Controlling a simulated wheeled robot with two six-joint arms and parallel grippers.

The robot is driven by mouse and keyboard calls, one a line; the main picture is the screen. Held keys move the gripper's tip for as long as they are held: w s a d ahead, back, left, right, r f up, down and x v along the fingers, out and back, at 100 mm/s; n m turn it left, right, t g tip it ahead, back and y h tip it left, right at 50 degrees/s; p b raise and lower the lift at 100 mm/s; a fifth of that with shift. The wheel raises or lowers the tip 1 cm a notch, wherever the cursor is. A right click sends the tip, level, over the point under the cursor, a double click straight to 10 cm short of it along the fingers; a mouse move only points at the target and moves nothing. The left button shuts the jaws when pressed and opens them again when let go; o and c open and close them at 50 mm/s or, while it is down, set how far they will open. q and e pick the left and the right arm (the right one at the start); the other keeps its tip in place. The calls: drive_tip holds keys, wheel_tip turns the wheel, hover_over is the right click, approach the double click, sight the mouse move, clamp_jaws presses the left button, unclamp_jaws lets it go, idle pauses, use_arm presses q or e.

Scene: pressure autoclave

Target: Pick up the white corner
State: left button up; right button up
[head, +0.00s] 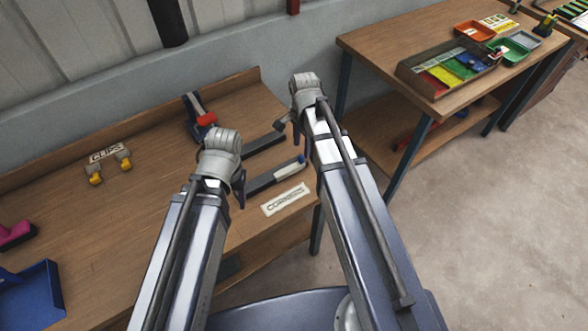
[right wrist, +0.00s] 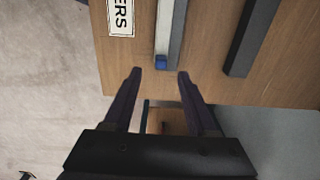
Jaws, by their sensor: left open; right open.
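A white piece with a blue end, which I take for the white corner (head: 289,169), lies on a dark rail on the bench by the CORNERS label. It also shows in the right wrist view (right wrist: 164,35), its blue end nearest my gripper. My right gripper (right wrist: 159,73) is open and empty, its fingertips apart on either side of the line of the blue end and not touching it. In the head view my right gripper (head: 299,138) hangs above the bench's right end. My left gripper (head: 239,190) is open to the left of the rail, mostly hidden by its wrist.
The CORNERS label (head: 286,199) lies in front of the rail. A second dark rail (head: 264,145) lies behind it. A red and blue tool (head: 199,112) stands at the back. Yellow clips (head: 95,174) and a blue tray (head: 32,296) are at left. Another table (head: 376,48) stands at right.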

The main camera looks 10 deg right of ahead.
sight(301, 157)
use_arm(q)
wheel_tip(301, 157, down, 5)
drive_tip(key=b, duration=0.5)
drive_tip(key=shift+f, duration=0.1)
use_arm(e)
drive_tip(key=f, duration=0.5)
drive_tip(key=shift+a+f, duration=0.15)
drive_tip(key=shift+a, duration=0.05)
drive_tip(key=shift+c, duration=0.4)
clamp_jaws()
